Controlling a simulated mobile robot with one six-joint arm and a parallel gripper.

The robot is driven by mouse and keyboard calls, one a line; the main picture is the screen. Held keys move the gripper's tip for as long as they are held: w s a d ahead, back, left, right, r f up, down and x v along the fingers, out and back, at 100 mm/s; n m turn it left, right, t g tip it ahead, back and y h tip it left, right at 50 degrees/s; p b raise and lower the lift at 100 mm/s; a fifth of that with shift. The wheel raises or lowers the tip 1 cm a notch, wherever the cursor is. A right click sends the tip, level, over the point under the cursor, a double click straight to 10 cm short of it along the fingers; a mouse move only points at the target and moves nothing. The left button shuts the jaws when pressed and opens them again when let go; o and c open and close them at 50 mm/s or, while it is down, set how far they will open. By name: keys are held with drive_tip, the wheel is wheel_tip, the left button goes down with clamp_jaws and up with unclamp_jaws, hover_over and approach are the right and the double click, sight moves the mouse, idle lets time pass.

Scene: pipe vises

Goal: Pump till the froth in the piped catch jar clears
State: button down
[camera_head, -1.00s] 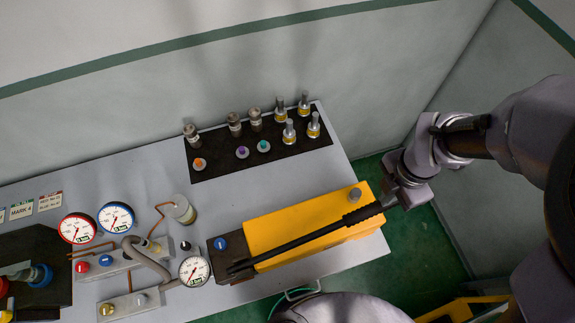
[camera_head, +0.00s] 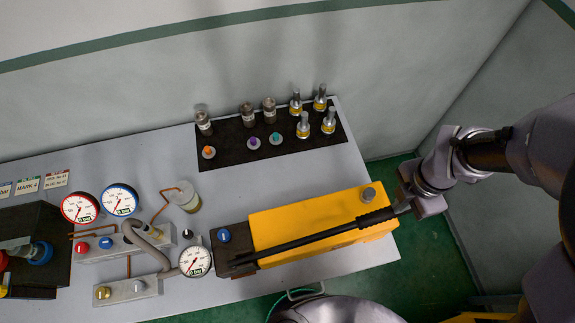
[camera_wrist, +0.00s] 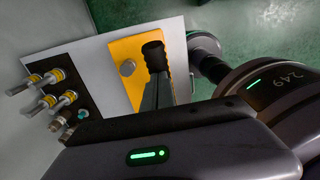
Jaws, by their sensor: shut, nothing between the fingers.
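The yellow pump (camera_head: 290,222) lies at the table's right end, its long black handle (camera_head: 320,239) running along the near side. My gripper (camera_head: 399,208) is shut with nothing in its jaws, at the handle's ribbed end. In the wrist view my gripper (camera_wrist: 157,97) shows beside the black ribbed grip (camera_wrist: 153,58); whether they touch is unclear. The small glass catch jar (camera_head: 186,203), left of the pump, has a copper pipe at its top and yellowish contents low inside. Froth in it is too small to tell.
A round gauge (camera_head: 195,261) stands by the pump's left end. Red-rimmed (camera_head: 80,208) and blue-rimmed (camera_head: 119,200) gauges stand farther left. A black mat (camera_head: 270,140) behind the pump holds several metal fittings and coloured caps. A dark vise block (camera_head: 38,225) is far left.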

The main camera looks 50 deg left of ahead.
drive_tip(key=shift+w+f, duration=0.15)
drive_tip(key=shift+f, duration=0.35)
drive_tip(key=shift+w+d+f+b, duration=0.1)
drive_tip(key=shift+w+f+b, duration=0.05)
drive_tip(key=shift+f+b, duration=0.55)
drive_tip(key=shift+w+d+f+b, duration=0.1)
drive_tip(key=shift+w+f+b, duration=0.1)
drive_tip(key=shift+f+b, duration=0.5)
drive_tip(key=shift+w+f+b, duration=0.15)
drive_tip(key=shift+f+b, duration=0.3)
drive_tip(key=shift+f, duration=0.45)
